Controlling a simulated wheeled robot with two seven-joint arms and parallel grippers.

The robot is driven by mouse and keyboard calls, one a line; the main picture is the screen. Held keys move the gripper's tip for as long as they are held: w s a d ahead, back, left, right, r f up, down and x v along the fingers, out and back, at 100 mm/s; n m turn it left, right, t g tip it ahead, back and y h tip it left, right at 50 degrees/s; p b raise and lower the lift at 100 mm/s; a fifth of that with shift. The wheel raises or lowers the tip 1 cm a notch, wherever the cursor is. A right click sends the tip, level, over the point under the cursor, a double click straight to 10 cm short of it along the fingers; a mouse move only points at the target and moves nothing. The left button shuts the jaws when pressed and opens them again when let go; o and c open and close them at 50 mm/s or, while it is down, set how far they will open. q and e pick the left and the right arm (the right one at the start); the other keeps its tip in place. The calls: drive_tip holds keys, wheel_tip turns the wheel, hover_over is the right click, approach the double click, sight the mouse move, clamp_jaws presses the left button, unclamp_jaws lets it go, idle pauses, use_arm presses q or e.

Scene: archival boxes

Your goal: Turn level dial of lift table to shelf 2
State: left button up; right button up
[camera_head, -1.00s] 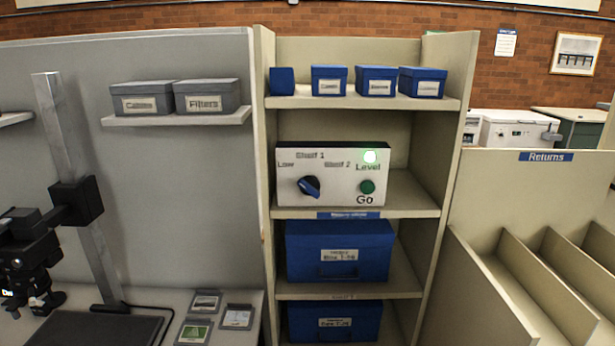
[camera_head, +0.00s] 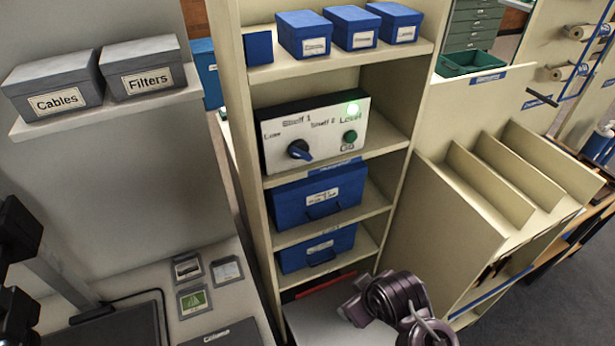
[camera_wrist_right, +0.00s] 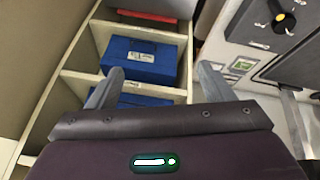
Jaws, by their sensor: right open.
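The control panel (camera_head: 325,122) is a white box on a middle shelf of the beige shelf unit in the head view. Its blue level dial (camera_head: 300,150) sits at the lower left of the face, under the labels Low, Shelf 1 and Shelf 2. The knob slants from upper left to lower right; I cannot tell which label it marks. A green lamp (camera_head: 352,109) by "Level" is lit, above a dark green Go button (camera_head: 350,136). My right arm shows below the panel, apart from it. My right gripper (camera_wrist_right: 160,82) is open and empty in the wrist view.
Blue boxes stand on the top shelf and lower shelves, one a large box (camera_head: 318,196) under the panel. A pale flat surface (camera_head: 325,315) lies low before the shelves. Slotted returns dividers (camera_head: 485,190) stand right; a desk with small cards (camera_head: 193,301) is left.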

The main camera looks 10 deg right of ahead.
drive_tip(key=w+a+r+n+t+y, duration=0.1)
drive_tip(key=w+a+r+n+t, duration=0.2)
drive_tip(key=w+r+n+t, duration=0.55)
drive_tip(key=n+t+y+p, duration=0.15)
drive_tip(key=n+t, duration=0.25)
drive_tip(key=n, duration=1.3)
approach(304, 156)
drive_tip(key=w, duration=0.2)
drive_tip(key=shift+y, duration=0.25)
drive_tip(key=w+p, duration=0.1)
drive_tip(key=w, duration=0.2)
drive_tip(key=w+a+p, duration=0.1)
drive_tip(key=w, duration=0.2)
drive_tip(key=shift+w+a+r, duration=0.1)
drive_tip(key=shift+a+r, duration=0.05)
drive_tip(key=shift+r, duration=0.05)
drive_tip(key=shift+w+a+f, duration=0.1)
drive_tip(key=shift+w+f, duration=0.05)
drive_tip(key=shift+w, duration=0.4)
use_arm(q)
drive_tip(key=r, duration=0.3)
drive_tip(key=a+r, duration=0.1)
drive_tip(key=shift+w+r, duration=0.2)
drive_tip(key=shift+w, duration=0.1)
use_arm(e)
drive_tip(key=c, duration=1)
drive_tip(key=shift+m, duration=0.25)
